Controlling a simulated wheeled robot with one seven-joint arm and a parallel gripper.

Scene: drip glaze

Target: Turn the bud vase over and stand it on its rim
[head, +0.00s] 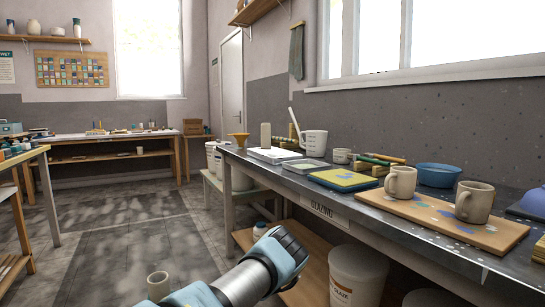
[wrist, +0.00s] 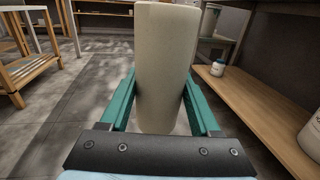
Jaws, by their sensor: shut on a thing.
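The bud vase (wrist: 166,60) is a smooth, cream, tall body between the two teal fingers of my gripper (wrist: 160,88). The fingers are shut on its sides. In the head view the vase (head: 158,288) shows at the bottom edge, roughly upright, with a round, ring-like end facing up. I cannot tell surely whether that end is the rim or the foot. It is held off the table, over the floor area; its lower end is hidden there.
The glazing table (head: 455,243) runs along the right. A wooden board (head: 400,211) with two mugs (head: 401,182), a blue bowl (head: 438,175) and a yellow-blue tile (head: 343,179) stand on it. A small bottle (wrist: 217,68) stands on the lower shelf (wrist: 262,112). Open floor lies left.

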